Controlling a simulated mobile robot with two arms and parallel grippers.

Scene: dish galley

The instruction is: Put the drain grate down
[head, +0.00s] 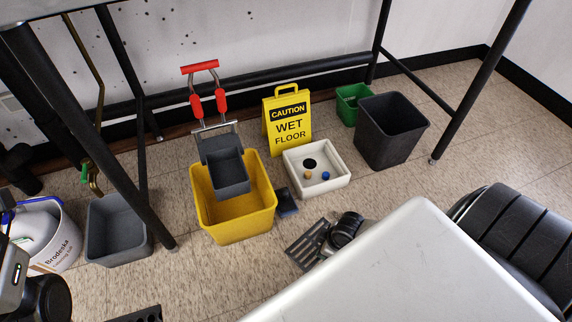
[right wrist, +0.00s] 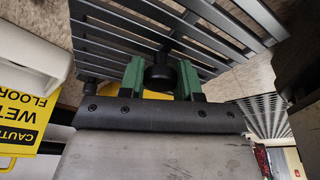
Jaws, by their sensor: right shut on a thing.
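The drain grate (head: 303,246), a dark slatted plate, is in front of the white floor sink (head: 291,173) in the head view. My right gripper (right wrist: 162,80) is shut on the grate's black knob between its green finger pads; the slats (right wrist: 105,32) spread beyond it in the right wrist view. In the head view my dark wrist (head: 347,230) hides part of the grate. The sink has a round dark drain hole (head: 310,163), with an orange ball (head: 308,174) and a blue ball (head: 326,175) inside. My left gripper is not clearly in view.
A yellow mop bucket (head: 237,226) stands left of the sink, a wet-floor sign (head: 288,125) behind it, a black bin (head: 390,130) and green bin (head: 348,108) to its right. A dark blue item (head: 287,202) lies beside the bucket. Table legs (head: 462,105) flank the area.

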